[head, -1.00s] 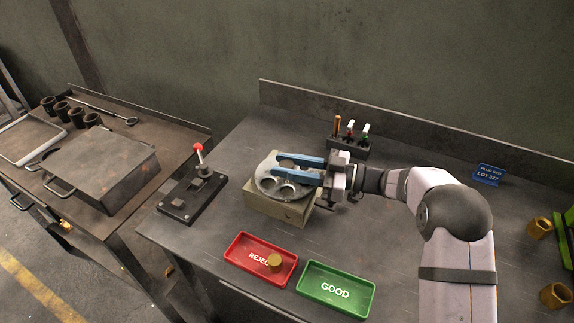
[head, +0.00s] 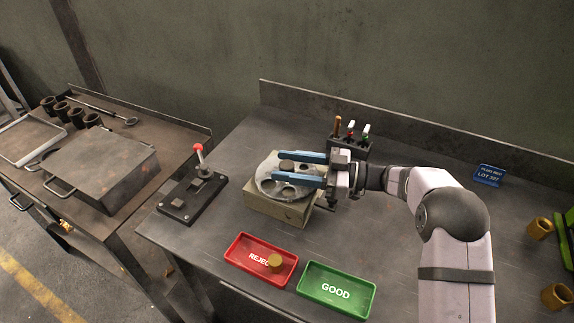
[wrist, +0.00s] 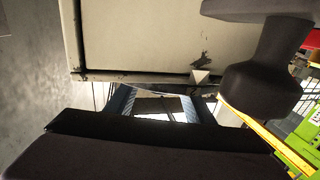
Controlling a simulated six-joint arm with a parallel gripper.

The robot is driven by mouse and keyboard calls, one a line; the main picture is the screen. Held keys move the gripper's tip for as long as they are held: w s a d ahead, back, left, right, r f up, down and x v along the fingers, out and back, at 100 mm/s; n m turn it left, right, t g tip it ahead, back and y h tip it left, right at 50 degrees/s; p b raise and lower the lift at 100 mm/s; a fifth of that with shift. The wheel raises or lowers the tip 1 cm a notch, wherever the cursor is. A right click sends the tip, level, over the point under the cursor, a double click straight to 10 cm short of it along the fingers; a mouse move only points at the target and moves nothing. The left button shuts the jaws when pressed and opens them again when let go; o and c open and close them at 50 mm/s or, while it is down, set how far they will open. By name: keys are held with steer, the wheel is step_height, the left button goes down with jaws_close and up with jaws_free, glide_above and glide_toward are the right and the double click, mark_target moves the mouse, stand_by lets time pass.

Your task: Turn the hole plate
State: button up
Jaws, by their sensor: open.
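The hole plate (head: 266,188) is a round grey disc with several holes, lying on a beige block (head: 275,208) at the middle of the bench. A dark round knob or plug (head: 287,166) shows on the plate. My gripper (head: 278,166) reaches in from the right with its two blue fingers over the plate, one on each side of the dark piece. The fingers are open, with a gap to the dark piece; they hide part of the plate. In the wrist view the beige block (wrist: 150,40) fills the top and the blue fingers (wrist: 160,104) are partly hidden.
A red REJECT tray (head: 245,250) holding a brass plug (head: 275,262) and a green GOOD tray (head: 335,290) lie in front. A red-knobbed lever (head: 199,150) stands left. A rack of small tools (head: 349,147) stands close behind my gripper.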

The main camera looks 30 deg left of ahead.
steer(key=shift+b+v, duration=0.75)
steer(key=shift+v, duration=2.75)
steer(key=shift+r, duration=0.1)
